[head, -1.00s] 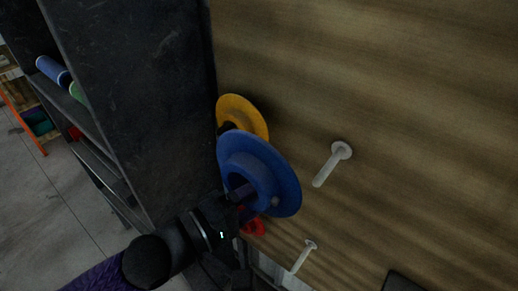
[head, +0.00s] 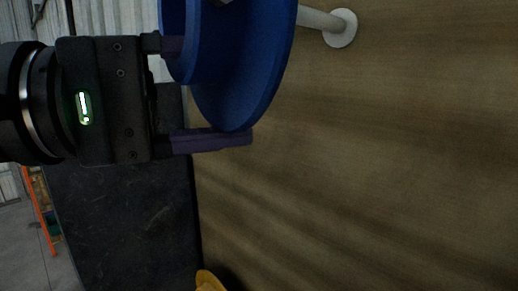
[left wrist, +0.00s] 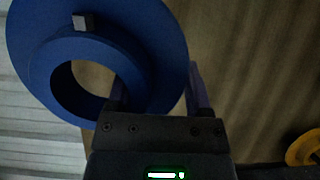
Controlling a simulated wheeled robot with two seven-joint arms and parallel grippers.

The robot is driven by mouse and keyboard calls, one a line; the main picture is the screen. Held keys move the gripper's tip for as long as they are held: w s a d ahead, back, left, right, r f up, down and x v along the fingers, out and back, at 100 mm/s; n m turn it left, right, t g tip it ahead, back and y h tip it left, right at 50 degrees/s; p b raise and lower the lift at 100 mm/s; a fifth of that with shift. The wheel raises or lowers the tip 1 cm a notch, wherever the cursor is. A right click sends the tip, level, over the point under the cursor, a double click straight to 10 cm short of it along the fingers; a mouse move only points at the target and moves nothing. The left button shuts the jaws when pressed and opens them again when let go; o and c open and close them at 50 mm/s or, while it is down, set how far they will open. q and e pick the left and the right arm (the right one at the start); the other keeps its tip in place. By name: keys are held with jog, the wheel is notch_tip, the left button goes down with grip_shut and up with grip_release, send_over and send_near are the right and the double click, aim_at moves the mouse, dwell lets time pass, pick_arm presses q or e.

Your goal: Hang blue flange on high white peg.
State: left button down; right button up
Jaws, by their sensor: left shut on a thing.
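My left gripper (head: 205,92) is shut on the blue flange (head: 245,70), with a purple finger on either side of its rim. The flange is held off the wooden board at the top of the head view, partly cut off by the frame. In the left wrist view the flange (left wrist: 165,45) shows its raised hub and a small grey block; no peg shows in its open hole. A white peg (head: 318,18) stands out from the board just right of the flange. Its free end is hidden behind the flange. My right gripper is not in view.
The wooden board (head: 380,170) fills the right side and is clear below the peg. A dark shelf panel (head: 120,215) stands at left. A yellow flange (head: 208,281) shows at the bottom edge, and in the left wrist view (left wrist: 303,149).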

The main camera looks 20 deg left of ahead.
pick_arm(q)
jog(key=shift+s+d+r, duration=0.1)
jog(key=shift+s+r, duration=0.55)
jog(key=shift+w, duration=0.15)
jog(key=shift+w+d+p, duration=0.1)
jog(key=shift+w+p, duration=0.4)
jog(key=shift+w+d+f+p, duration=0.3)
jog(key=shift+w+d+p, duration=0.35)
jog(key=shift+w, duration=1.15)
jog(key=shift+w+d+f+p, duration=0.25)
jog(key=shift+w+d+p, duration=0.45)
jog(key=shift+w, duration=1.1)
jog(key=shift+w+d+f+p, duration=0.3)
jog(key=shift+w+d+p, duration=0.35)
jog(key=shift+w, duration=1.15)
grip_release()
jog(key=shift+f, duration=0.1)
